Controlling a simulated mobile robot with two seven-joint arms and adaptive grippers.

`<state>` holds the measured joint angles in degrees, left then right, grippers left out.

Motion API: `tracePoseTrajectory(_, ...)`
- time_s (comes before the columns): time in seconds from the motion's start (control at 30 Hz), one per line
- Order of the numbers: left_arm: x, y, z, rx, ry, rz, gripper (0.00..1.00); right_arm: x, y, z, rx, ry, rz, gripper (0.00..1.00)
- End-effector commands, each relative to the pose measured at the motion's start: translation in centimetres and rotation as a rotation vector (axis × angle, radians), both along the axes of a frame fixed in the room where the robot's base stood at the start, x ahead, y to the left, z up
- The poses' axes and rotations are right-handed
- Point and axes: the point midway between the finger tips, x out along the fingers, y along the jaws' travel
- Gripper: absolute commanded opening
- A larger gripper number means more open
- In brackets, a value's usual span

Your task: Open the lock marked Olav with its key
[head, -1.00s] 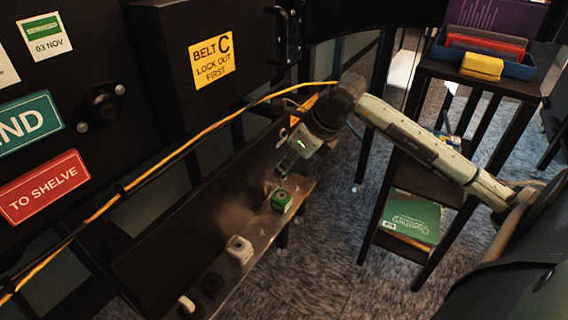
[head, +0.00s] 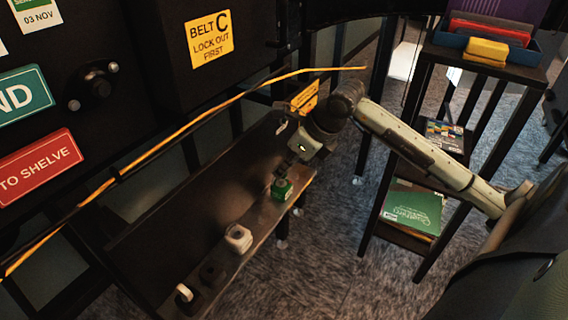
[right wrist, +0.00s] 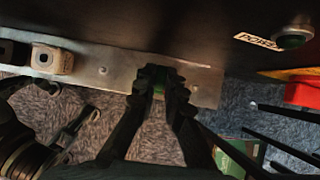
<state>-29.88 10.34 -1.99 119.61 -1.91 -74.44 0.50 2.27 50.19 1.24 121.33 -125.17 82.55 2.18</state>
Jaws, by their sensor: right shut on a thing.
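A green lock-like block (head: 281,189) stands on the right part of a metal ledge (head: 262,212). My right gripper (head: 287,176) comes down on it from above, its fingers shut around its upper part. In the right wrist view the two dark fingers (right wrist: 162,84) close on a green thing (right wrist: 158,92), mostly hidden between them. A white block (head: 238,238), a dark one (head: 212,272) and one with a pale loop (head: 185,294) stand further left along the ledge. No name Olav is readable, and I cannot make out a key. My left gripper is not in view.
A dark panel with a yellow "Belt C lock out first" sign (head: 209,39) rises behind the ledge. A yellow cable (head: 180,119) crosses in front of it. A dark shelf stand (head: 480,68) with a blue tray (head: 520,62) stands right. Carpeted floor lies between.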

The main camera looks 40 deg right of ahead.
Motion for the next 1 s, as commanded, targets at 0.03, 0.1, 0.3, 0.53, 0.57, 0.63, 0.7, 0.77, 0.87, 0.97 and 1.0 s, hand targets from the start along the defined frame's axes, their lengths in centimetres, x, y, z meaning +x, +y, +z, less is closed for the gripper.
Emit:
tracePoseTrajectory(0.03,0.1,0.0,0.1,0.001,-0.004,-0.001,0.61,0.0,0.0,-0.3,0.003,0.001,-0.001,0.0)
tracePoseTrajectory(0.1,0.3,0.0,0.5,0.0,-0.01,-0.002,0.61,0.0,0.1,0.0,0.001,0.0,-0.021,0.0)
tracePoseTrajectory(0.3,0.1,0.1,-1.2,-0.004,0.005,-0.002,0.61,-0.1,0.1,-0.1,0.001,0.0,-0.08,0.0)
tracePoseTrajectory(0.53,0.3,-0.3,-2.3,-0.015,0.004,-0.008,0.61,-0.1,0.2,-0.1,0.001,0.001,-0.149,0.0)
tracePoseTrajectory(0.57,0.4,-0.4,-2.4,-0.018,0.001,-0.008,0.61,-0.1,0.2,-0.1,0.001,0.001,-0.157,0.0)
tracePoseTrajectory(0.63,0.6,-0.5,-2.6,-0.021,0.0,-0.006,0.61,-0.1,0.2,-0.1,0.0,0.001,-0.178,0.0)
tracePoseTrajectory(0.7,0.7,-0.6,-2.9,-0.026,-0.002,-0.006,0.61,-0.1,0.3,-0.1,0.001,0.0,-0.2,0.0)
tracePoseTrajectory(0.77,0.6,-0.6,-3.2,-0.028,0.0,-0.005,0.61,-0.1,0.3,-0.1,0.001,0.001,-0.219,0.0)
tracePoseTrajectory(0.87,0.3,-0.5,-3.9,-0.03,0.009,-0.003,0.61,-0.1,0.3,-0.1,0.001,0.002,-0.25,0.0)
tracePoseTrajectory(0.97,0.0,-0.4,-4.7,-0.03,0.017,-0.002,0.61,0.0,0.5,-0.1,0.0,-0.002,-0.356,0.0)
tracePoseTrajectory(1.0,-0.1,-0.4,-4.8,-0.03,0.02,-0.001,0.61,0.0,0.6,0.0,0.001,-0.003,-0.422,0.0)
